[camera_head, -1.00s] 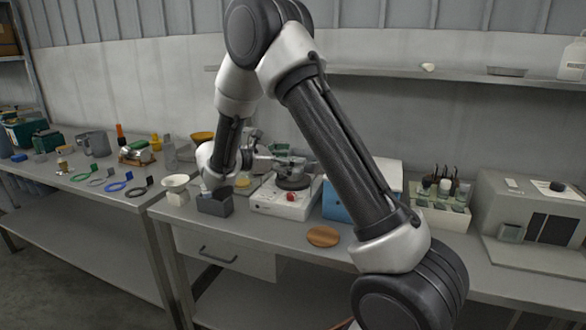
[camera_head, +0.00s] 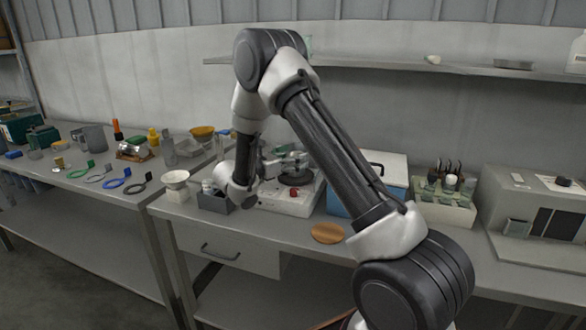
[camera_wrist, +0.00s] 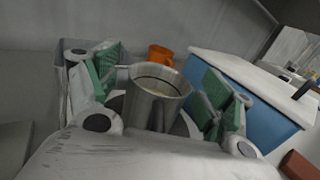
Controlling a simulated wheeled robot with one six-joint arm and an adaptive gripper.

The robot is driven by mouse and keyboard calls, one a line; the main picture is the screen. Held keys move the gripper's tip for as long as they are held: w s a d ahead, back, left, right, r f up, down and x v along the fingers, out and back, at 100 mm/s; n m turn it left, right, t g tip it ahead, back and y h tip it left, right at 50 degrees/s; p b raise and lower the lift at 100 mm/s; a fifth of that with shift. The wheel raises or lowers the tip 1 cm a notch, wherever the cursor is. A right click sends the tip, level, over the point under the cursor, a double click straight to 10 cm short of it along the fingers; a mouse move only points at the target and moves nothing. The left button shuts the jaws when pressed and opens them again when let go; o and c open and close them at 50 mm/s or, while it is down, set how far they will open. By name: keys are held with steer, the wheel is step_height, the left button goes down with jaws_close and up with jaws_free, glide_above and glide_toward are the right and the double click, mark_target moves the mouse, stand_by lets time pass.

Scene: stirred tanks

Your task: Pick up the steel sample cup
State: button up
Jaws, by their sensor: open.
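The steel sample cup (camera_wrist: 158,98) stands between the fingers of my gripper (camera_wrist: 160,88) in the wrist view. It is a grey metal cup with a dark line inside the rim and a pale inside. My gripper is open, with green pads on either side of the cup. Gaps show between the pads and the cup's upper part. The cup's base is hidden behind my gripper's body. In the head view, my arm comes down beside the white stirrer unit (camera_head: 275,201), and the cup cannot be clearly made out.
A blue box with a white lid (camera_wrist: 250,80) stands close to the right finger. An orange cup (camera_wrist: 160,54) stands behind. A dark grey bin (camera_head: 215,203), a white funnel-shaped cup (camera_head: 176,181) and a wooden disc (camera_head: 327,233) are nearby. A tube rack (camera_head: 445,211) stands to the right.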

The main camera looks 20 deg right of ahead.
steer(key=c, duration=1.5)
